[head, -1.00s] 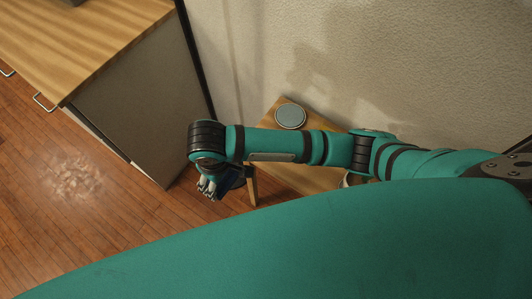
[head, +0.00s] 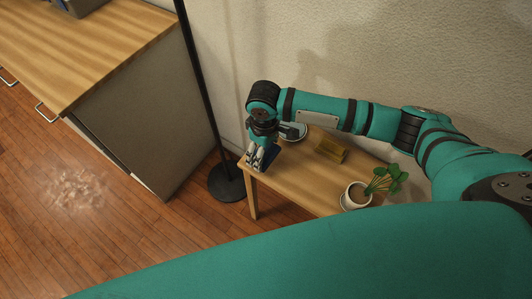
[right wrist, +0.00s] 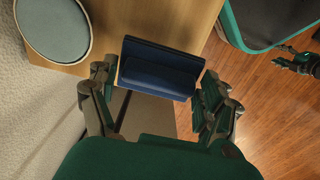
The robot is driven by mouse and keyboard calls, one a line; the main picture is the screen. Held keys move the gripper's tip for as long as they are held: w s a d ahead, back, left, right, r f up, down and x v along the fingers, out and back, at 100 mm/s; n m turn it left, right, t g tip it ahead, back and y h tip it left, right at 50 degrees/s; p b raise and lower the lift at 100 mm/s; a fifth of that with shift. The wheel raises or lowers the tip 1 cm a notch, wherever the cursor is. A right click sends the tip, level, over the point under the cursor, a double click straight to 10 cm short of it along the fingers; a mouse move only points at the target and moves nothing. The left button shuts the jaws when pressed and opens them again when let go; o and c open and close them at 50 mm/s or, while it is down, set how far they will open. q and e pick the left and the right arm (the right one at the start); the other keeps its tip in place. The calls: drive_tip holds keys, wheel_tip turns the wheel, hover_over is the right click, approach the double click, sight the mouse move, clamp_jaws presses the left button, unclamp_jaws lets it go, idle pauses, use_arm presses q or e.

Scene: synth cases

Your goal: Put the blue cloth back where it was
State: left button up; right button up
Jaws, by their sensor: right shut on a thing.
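The blue cloth (right wrist: 160,70) looks folded and stiff-edged in the right wrist view. It sits between the fingers of my right gripper (right wrist: 157,84), which is shut on it. In the head view my right gripper (head: 258,160) points down at the left end of the small wooden table (head: 292,182), with a dark blue bit of the cloth (head: 271,158) beside the fingers. I cannot tell whether the cloth touches the tabletop. My left gripper (right wrist: 300,60) shows small and dark at the right of the wrist view; its jaws are unclear.
On the small table are a round grey-blue dish (head: 293,131), a yellowish block (head: 329,150) and a potted plant (head: 356,195). A black stand with a round base (head: 226,183) is left of the table. A wood-topped cabinet (head: 150,125) stands further left.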

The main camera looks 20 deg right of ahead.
sight(266, 155)
drive_tip(key=f, duration=0.3)
drive_tip(key=shift+w+d+f, duration=0.2)
drive_tip(key=shift+d+f, duration=0.1)
drive_tip(key=o, duration=0.9)
wheel_tip(266, 155, up, 12)
drive_tip(key=shift+r+p, duration=0.1)
drive_tip(key=shift+p, duration=0.5)
